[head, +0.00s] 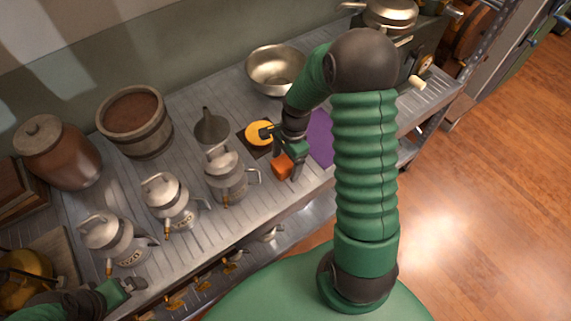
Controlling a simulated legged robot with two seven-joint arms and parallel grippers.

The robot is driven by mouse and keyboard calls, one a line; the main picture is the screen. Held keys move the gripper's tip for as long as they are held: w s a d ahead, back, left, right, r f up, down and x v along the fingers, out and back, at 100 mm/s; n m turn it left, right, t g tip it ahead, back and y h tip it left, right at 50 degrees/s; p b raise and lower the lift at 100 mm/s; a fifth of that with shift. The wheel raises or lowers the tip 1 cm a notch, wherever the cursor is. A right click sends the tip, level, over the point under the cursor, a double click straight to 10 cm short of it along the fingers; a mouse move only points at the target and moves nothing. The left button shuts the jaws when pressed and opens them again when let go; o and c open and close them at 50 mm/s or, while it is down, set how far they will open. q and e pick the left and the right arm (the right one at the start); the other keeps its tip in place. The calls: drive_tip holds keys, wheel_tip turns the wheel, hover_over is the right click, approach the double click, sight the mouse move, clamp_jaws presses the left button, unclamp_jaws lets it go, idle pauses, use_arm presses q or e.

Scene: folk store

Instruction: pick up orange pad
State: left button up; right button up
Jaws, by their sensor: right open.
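The orange pad (283,167) is a small orange block near the front edge of the metal counter. My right gripper (284,155) is open and points down at the counter, right at the pad; its fingers and wrist hide part of that spot. I cannot tell whether the fingers touch the pad. My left gripper (132,286) is low at the left, by the counter's front edge and apart from the pad; whether it is open is unclear.
A yellow disc (258,133) on a dark square and a purple mat (320,137) flank the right gripper. A metal pot (226,178), a funnel (211,128) and a steel bowl (274,70) stand close by. More pots and a wooden bucket (136,123) fill the left.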

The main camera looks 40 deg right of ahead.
drive_tip(key=shift+d+f, duration=0.15)
drive_tip(key=shift+d, duration=0.05)
drive_tip(key=shift+c, duration=0.3)
drive_tip(key=shift+a, duration=0.2)
drive_tip(key=c, duration=1.4)
